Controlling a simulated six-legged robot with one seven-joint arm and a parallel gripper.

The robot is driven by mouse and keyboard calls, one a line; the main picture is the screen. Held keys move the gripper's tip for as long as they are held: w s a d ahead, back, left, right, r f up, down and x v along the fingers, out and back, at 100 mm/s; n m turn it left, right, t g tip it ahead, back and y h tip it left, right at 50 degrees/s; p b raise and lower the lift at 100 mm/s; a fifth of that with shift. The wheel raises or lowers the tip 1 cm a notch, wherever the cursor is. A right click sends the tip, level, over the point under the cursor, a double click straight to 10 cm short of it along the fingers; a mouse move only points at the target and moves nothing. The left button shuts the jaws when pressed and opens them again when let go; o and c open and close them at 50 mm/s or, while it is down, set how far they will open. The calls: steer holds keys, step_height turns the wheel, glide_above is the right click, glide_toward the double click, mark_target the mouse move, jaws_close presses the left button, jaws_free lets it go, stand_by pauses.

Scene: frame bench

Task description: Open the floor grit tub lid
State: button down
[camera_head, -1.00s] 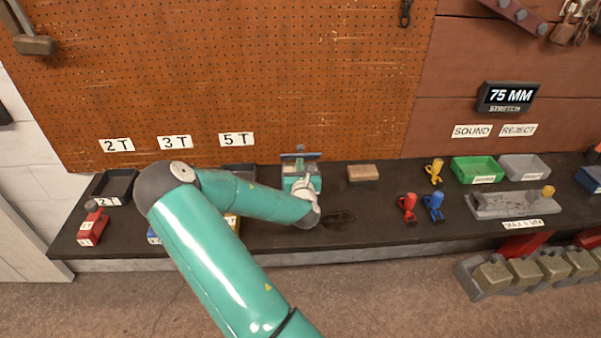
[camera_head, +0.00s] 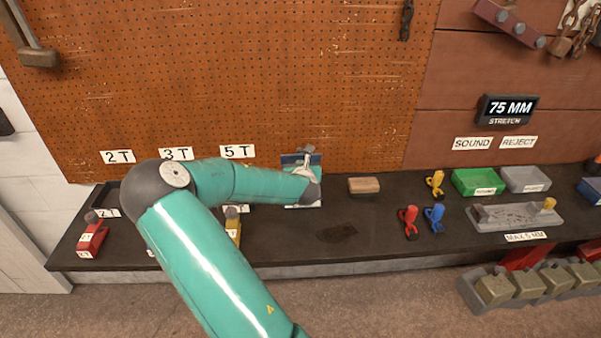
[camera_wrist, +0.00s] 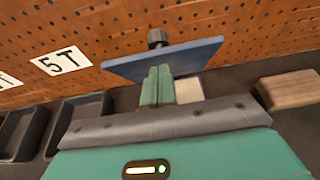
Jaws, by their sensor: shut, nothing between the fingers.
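The grit tub stands on the bench by the pegboard, mostly hidden behind my arm in the head view. A pale part of it (camera_wrist: 188,88) shows beside my fingers in the wrist view. Its blue lid (camera_head: 288,160) shows above my arm's end and looks tilted up, its far extent unclear. In the wrist view the blue lid (camera_wrist: 190,57) spans above my fingers, with a dark knob (camera_wrist: 157,38) beyond it. My gripper (camera_wrist: 156,85) is shut and empty, its green fingertips close under or against the lid's near edge; contact cannot be told.
A wooden block (camera_head: 364,185) lies just right of the tub. Dark trays (camera_wrist: 75,115) stand to the left. Red (camera_head: 409,220), blue (camera_head: 434,217) and yellow (camera_head: 435,183) shackles stand further right. The pegboard (camera_head: 240,80) rises close behind. The front middle of the bench is clear.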

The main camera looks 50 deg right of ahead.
mark_target(299, 155)
steer(key=shift+w+d+r+g+y, duration=0.65)
steer(key=shift+d+r+g+y, duration=0.05)
steer(key=shift+d+r+y, duration=0.1)
steer(key=shift+w+d+r, duration=0.15)
steer(key=shift+w+d, duration=0.2)
steer(key=shift+w, duration=0.1)
